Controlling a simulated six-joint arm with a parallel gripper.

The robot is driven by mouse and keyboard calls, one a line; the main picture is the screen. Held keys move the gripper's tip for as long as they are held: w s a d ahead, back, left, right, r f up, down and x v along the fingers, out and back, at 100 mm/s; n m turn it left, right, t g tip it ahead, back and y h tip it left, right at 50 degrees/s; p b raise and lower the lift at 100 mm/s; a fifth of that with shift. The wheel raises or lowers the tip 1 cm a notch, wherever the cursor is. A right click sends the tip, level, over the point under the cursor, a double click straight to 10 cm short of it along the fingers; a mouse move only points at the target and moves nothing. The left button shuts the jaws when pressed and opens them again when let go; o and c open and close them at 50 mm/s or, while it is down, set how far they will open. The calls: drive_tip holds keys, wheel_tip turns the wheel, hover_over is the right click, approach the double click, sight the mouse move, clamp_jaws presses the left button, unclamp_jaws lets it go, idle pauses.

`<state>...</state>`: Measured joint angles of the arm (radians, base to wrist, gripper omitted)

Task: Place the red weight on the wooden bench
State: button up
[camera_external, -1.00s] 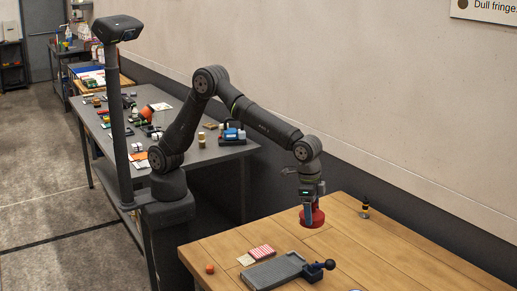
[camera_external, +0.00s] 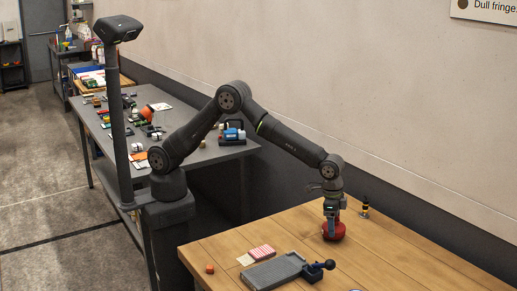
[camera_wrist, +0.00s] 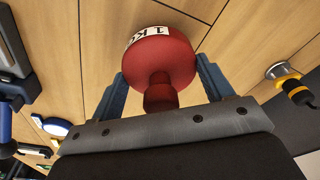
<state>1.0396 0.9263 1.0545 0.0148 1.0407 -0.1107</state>
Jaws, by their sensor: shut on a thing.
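The red weight (camera_external: 334,232) is a round, squat piece with a narrow neck and a white label with black letters, partly readable as "1 K". It also shows in the wrist view (camera_wrist: 167,58), neck toward my gripper. My gripper (camera_external: 332,220) is shut on it, with one blue-grey finger on each side in the wrist view. The weight is upright over the wooden bench (camera_external: 420,265), at or very near its top. I cannot tell whether it touches the wood.
A black-and-yellow tool (camera_external: 365,208) stands behind and right of the weight. The bench's right part is clear.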

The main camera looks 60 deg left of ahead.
drive_tip(key=shift+f, duration=0.75)
drive_tip(key=shift+f, duration=0.1)
drive_tip(key=o, duration=1.8)
drive_tip(key=shift+f, duration=0.1)
drive_tip(key=shift+c, duration=0.2)
drive_tip(key=r, duration=0.8)
drive_tip(key=s+a+r, duration=0.1)
drive_tip(key=r, duration=0.3)
drive_tip(key=shift+a+r, duration=0.1)
